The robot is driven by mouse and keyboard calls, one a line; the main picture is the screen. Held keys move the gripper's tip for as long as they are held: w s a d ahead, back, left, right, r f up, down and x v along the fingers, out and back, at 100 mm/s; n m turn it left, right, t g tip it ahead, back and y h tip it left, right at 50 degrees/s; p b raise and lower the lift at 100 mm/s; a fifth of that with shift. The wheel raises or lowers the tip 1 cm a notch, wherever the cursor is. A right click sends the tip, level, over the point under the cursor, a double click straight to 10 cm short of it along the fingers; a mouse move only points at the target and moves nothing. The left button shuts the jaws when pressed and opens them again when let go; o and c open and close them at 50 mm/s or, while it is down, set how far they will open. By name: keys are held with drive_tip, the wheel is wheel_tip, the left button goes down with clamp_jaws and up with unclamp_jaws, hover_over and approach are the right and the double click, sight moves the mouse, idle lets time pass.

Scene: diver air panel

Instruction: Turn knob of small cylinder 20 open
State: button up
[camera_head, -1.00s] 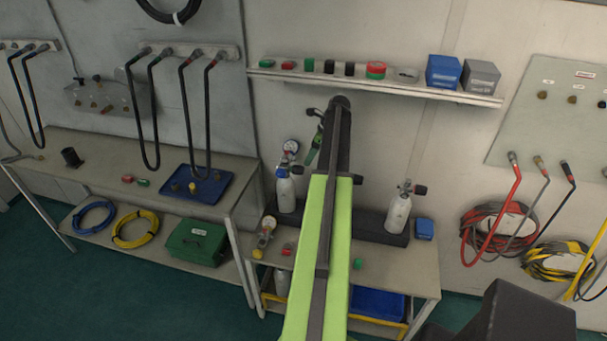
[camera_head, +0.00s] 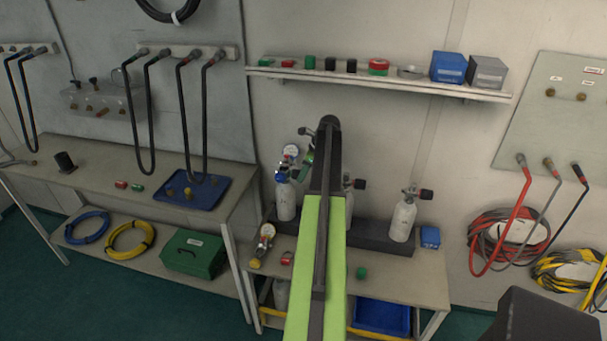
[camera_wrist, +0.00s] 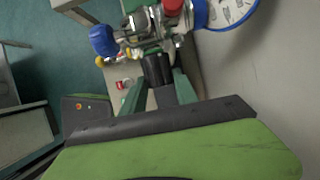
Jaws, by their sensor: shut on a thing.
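A small grey cylinder (camera_head: 286,200) with a blue-topped valve and a gauge (camera_head: 291,151) stands left of my arm. A second cylinder (camera_head: 348,195) is mostly hidden behind my arm, and a third (camera_head: 404,220) with a dark knob (camera_head: 427,194) stands to the right. I cannot read their numbers. My gripper (camera_head: 307,163) is at valve height just right of the left cylinder, mostly hidden by my arm. In the wrist view its green fingers (camera_wrist: 158,88) are shut on a black knob (camera_wrist: 156,68), beside metal valve fittings (camera_wrist: 145,28) with a blue cap (camera_wrist: 103,40).
The cylinders stand in a dark rack (camera_head: 375,238) on a low bench against the wall. A shelf (camera_head: 400,84) with caps and boxes hangs above. A blue-rimmed gauge (camera_wrist: 228,10) lies close to the fingers. A blue box (camera_head: 430,236) is right of the rack.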

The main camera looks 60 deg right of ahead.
clamp_jaws()
drive_tip(key=shift+s+a+f+h+b, duration=0.15)
drive_tip(key=shift+a+h+b, duration=0.2)
drive_tip(key=shift+h, duration=0.35)
drive_tip(key=h+b, duration=0.2)
drive_tip(key=n+t+h+b, duration=0.1)
drive_tip(key=h+b, duration=0.1)
drive_tip(key=t+h+b, duration=0.1)
drive_tip(key=shift+s+a+f+n+h+b, duration=0.1)
drive_tip(key=shift+a+f+n+h+b, duration=0.2)
drive_tip(key=shift+f+n+h+b, duration=0.1)
drive_tip(key=shift+r+t+h+b, duration=0.1)
drive_tip(key=shift+t+h+b, duration=0.6)
drive_tip(key=shift+b, duration=0.3)
drive_tip(key=shift+d+r, duration=0.1)
